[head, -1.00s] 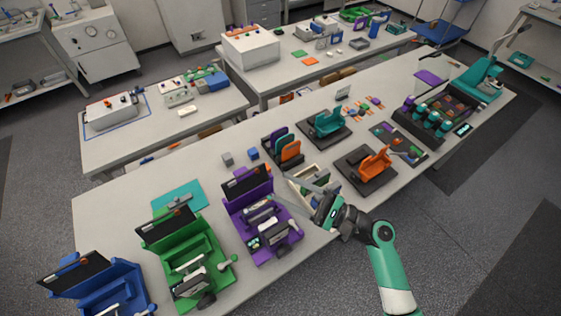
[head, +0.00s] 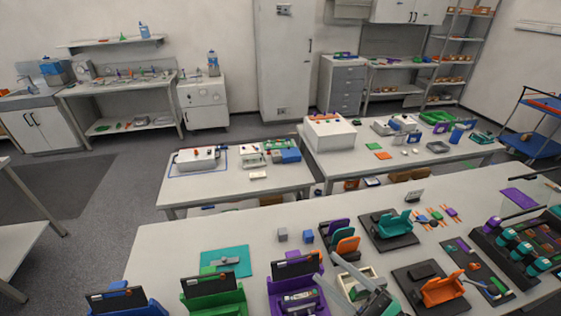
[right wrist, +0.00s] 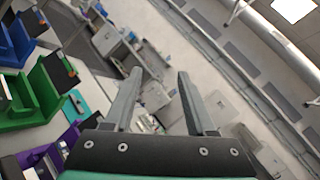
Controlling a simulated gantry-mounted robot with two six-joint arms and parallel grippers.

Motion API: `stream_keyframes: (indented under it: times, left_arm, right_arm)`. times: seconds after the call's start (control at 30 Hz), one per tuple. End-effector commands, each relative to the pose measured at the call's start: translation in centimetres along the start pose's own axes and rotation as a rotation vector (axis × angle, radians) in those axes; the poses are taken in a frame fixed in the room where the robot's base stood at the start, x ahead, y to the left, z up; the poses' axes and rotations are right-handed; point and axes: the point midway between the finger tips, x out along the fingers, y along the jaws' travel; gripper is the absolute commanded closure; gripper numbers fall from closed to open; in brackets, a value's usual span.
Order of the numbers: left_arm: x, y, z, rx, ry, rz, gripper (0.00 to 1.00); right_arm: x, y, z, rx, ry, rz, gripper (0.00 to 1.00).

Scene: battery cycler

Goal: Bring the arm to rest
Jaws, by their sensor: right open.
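My right gripper (head: 352,280) shows at the bottom of the head view, over the long front bench near a cream open box (head: 375,277). Its two grey fingers stand apart and nothing is between them. In the right wrist view the open fingers (right wrist: 158,95) point up into the room, with benches and cabinets far behind them. The rest of my right arm is mostly cut off by the lower edge of the head view. My left gripper is in neither view.
Purple (head: 296,287), green (head: 213,292) and blue (head: 127,303) cycler stations stand along the front bench. An orange holder (head: 443,289) and a teal holder (head: 394,224) stand to the right. The bench's left part (head: 170,250) is bare.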

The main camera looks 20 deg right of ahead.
Motion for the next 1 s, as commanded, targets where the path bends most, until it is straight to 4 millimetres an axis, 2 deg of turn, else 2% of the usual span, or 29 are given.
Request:
stream_keyframes:
  times: [0.07, 0.17, 0.27, 0.3, 0.37, 0.4, 0.47, 0.5, 0.53, 0.63, 0.7, 0.8, 0.87, 0.9, 1.0]
  left_arm:
    - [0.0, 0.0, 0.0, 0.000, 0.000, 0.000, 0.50]
    - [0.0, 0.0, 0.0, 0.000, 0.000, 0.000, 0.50]
    - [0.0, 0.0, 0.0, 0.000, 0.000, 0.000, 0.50]
    - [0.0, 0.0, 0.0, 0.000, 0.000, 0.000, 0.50]
    - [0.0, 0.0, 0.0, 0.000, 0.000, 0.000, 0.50]
    - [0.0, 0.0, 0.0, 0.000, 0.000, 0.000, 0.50]
    - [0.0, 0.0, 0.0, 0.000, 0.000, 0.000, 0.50]
    - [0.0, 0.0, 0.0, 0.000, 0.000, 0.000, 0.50]
    - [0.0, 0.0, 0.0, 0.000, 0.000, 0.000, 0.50]
    - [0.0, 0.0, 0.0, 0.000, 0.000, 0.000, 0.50]
    - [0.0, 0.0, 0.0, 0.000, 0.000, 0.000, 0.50]
    - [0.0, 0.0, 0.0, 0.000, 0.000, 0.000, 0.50]
    - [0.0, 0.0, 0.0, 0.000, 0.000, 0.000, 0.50]
    - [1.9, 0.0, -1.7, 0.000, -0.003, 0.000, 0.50]
    - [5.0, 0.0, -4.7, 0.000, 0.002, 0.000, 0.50]
  right_arm:
    - [0.3, 0.3, 0.3, 0.002, -0.010, 0.009, 0.44]
    - [2.5, -0.3, 2.7, -0.034, -0.075, 0.023, 0.44]
    - [5.9, -2.5, 8.1, -0.163, -0.183, 0.026, 0.44]
    - [7.5, -3.7, 10.9, -0.272, -0.217, 0.020, 0.44]
    - [9.7, -5.8, 15.4, -0.518, -0.242, -0.020, 0.44]
    - [10.8, -7.5, 18.4, -0.716, -0.239, -0.071, 0.44]
    - [11.6, -10.5, 22.6, -1.029, -0.199, -0.179, 0.44]
    - [11.7, -12.6, 25.2, -1.228, -0.148, -0.261, 0.44]
    - [11.4, -14.1, 26.9, -1.369, -0.098, -0.324, 0.44]
    - [9.3, -19.1, 31.1, -1.776, 0.140, -0.511, 0.44]
    - [7.0, -22.2, 32.7, -2.013, 0.364, -0.596, 0.44]
    - [3.7, -25.4, 32.4, -2.318, 0.746, -0.586, 0.44]
    - [3.3, -26.1, 31.9, -2.471, 0.890, -0.520, 0.44]
    - [3.9, -27.8, 33.8, -2.501, 0.897, -0.512, 0.44]
    - [4.9, -30.7, 36.6, -2.493, 0.890, -0.512, 0.44]
